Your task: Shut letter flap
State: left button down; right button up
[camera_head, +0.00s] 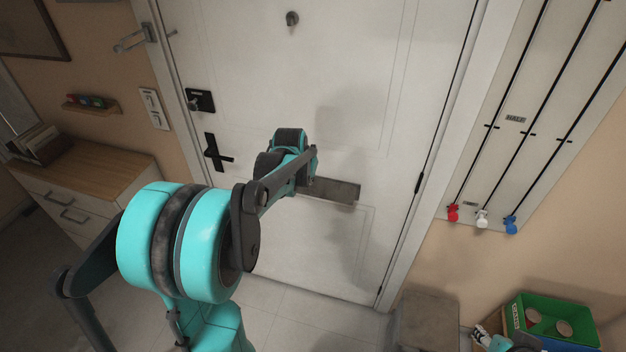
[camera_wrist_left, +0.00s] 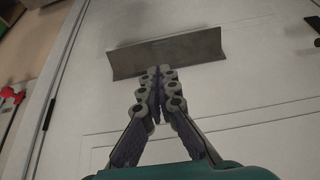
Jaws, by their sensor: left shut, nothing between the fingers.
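The letter flap (camera_head: 338,190) is a grey metal plate across the middle of the white door (camera_head: 350,80). It seems to stand tilted out from the door, and my left arm hides its left end in the head view. In the left wrist view the whole flap (camera_wrist_left: 190,52) shows as an angled plate. My left gripper (camera_wrist_left: 160,75) is shut and empty, with its fingertips in front of the flap's lower edge. I cannot tell whether they touch it. In the head view my wrist hides the fingers. My right gripper is not clearly seen.
A lever handle (camera_head: 216,154) and a lock (camera_head: 199,101) sit on the door's left side. A wooden-topped cabinet (camera_head: 90,165) stands at left. Right of the door are a panel with slider knobs (camera_head: 482,218), a grey box (camera_head: 428,322) and a green crate (camera_head: 585,323).

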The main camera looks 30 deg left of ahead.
pick_arm(q)
jog(key=b, duration=0.3)
send_over(313, 196)
jog(key=s+d, duration=0.1)
jog(key=s, duration=0.1)
jog(key=f, duration=1.2)
jog(key=shift+d+f, duration=0.15)
jog(key=shift+d, duration=0.05)
jog(key=shift+s+f+t+b, duration=0.15)
jog(key=shift+f+t+b, duration=0.5)
jog(key=shift+b, duration=0.6)
jog(key=shift+f+t+y+b, duration=0.3)
jog(key=shift+t+b, duration=0.15)
jog(key=shift+b, duration=0.25)
notch_tip(313, 196, down, 6)
jog(key=w+t+y+b, duration=0.1)
jog(key=t+b, duration=0.3)
jog(key=b, duration=0.6)
jog(key=shift+w+a+f+b, duration=0.3)
jog(key=shift+w+b, duration=0.1)
jog(key=shift+w, duration=0.45)
